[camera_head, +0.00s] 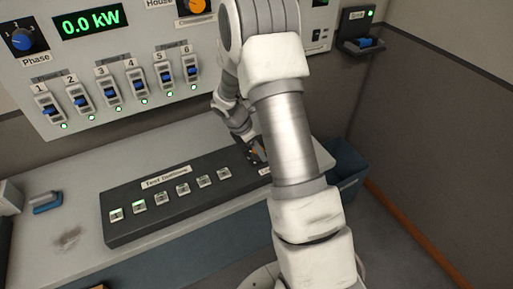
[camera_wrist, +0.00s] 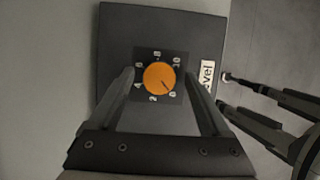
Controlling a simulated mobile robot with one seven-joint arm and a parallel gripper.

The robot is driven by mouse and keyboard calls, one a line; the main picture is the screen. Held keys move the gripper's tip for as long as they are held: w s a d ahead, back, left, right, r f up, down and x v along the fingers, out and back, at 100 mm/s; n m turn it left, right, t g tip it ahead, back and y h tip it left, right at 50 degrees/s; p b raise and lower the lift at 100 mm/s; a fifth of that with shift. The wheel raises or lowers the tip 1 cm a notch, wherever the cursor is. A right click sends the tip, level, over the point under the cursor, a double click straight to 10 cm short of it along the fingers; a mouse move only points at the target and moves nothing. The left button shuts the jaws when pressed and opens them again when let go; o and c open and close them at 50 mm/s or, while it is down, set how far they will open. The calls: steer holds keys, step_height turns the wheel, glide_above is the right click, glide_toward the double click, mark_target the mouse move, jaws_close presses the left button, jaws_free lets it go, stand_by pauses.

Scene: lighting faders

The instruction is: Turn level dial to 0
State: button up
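The level dial (camera_wrist: 160,78) is an orange round knob on a dark square plate with figures from 0 to 10 around it. Its dark mark points to the lower right in the wrist view, near the figure at the lower right, which looks like 0. A partly hidden "Level" label (camera_wrist: 208,76) is to its right. My gripper (camera_wrist: 160,74) is open, with one finger on each side of the dial and gaps between fingers and knob. In the head view my gripper (camera_head: 246,135) is over the right end of the console, and my arm hides most of the dial.
Several blue-handled faders (camera_head: 110,93) and a display (camera_head: 90,22) reading 0.0 kW are on the wall panel behind. A blue bin (camera_head: 345,165) stands right of my arm.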

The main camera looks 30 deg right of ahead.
steer(key=p+v, duration=0.1)
steer(key=v, duration=1.6)
steer(key=shift+r, duration=0.25)
steer(key=s+a+r+m+t+y, duration=0.2)
steer(key=s+a+r+m, duration=0.1)
steer(key=s+r+m, duration=0.75)
steer(key=s+a+r+m+t+y, duration=0.1)
steer(key=s+a+m, duration=0.1)
steer(key=s+m, duration=0.2)
steer(key=s+a+r+m+t+y, duration=0.1)
steer(key=s+m, duration=0.3)
steer(key=s, duration=0.6)
steer(key=shift+s+a+r+t+y, duration=0.2)
steer(key=shift+a+r+t+y, duration=0.1)
steer(key=shift+a+r+t, duration=0.35)
steer(key=shift+d, duration=0.1)
